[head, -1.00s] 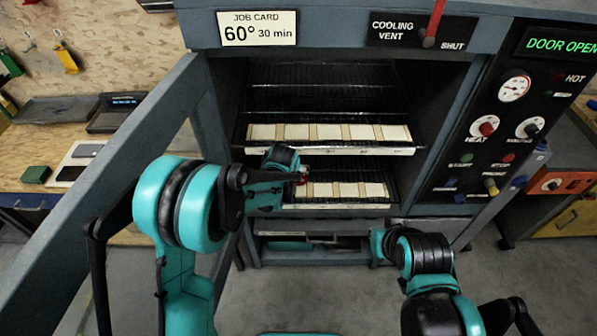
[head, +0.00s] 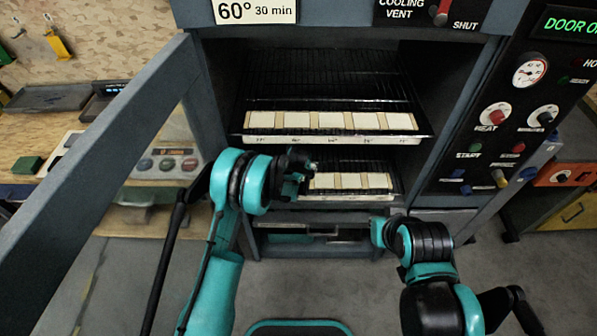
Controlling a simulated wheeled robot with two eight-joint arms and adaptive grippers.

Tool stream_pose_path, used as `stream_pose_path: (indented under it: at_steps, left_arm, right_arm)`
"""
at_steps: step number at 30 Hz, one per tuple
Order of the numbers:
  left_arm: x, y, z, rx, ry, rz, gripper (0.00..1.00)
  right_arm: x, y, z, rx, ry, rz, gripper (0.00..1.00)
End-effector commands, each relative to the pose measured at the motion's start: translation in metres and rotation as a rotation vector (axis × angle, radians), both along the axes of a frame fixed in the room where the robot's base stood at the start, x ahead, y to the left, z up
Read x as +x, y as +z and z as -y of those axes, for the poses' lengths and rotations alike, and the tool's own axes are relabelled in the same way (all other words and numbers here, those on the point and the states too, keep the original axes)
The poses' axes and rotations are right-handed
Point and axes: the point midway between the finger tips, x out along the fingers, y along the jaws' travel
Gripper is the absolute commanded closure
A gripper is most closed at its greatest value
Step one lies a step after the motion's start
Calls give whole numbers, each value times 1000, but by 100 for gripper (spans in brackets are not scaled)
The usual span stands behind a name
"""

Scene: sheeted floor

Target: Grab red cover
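I cannot pick out a red cover with certainty. Red parts in the head view are the vent lever (head: 441,12) at the top edge, a red knob (head: 494,115) on the control panel and an orange-red box (head: 563,176) at the far right. My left gripper (head: 306,168) is in front of the oven's lower tray (head: 345,196), overlapping its left end in the picture. Its fingers are small and partly hidden by the arm, and I see nothing clearly held. My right gripper (head: 379,232) is low in front of the oven, its fingers mostly hidden.
The oven stands open, with an upper tray (head: 335,139) of pale tiles. The open door (head: 95,130) slants across the left. A workbench (head: 65,135) with a scale and small boxes is behind it. The control panel (head: 500,120) is right of the opening. Grey floor is clear below.

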Motion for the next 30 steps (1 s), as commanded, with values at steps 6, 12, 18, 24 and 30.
stream_pose_path:
  at_steps: [6,12,18,24,30]
  left_arm:
    - [4,-6,0,0,0,0,14]
    - [4,-5,0,0,0,0,51]
    - [4,-5,0,0,0,1,76]
    - [4,-4,0,0,0,0,76]
    - [4,9,0,0,0,1,76]
  right_arm:
    - [0,-2,0,0,0,0,100]
    - [0,-2,0,0,0,0,100]
    - [0,-2,0,0,0,0,100]
    - [0,-2,0,0,0,0,100]
    - [0,6,0,0,0,0,100]
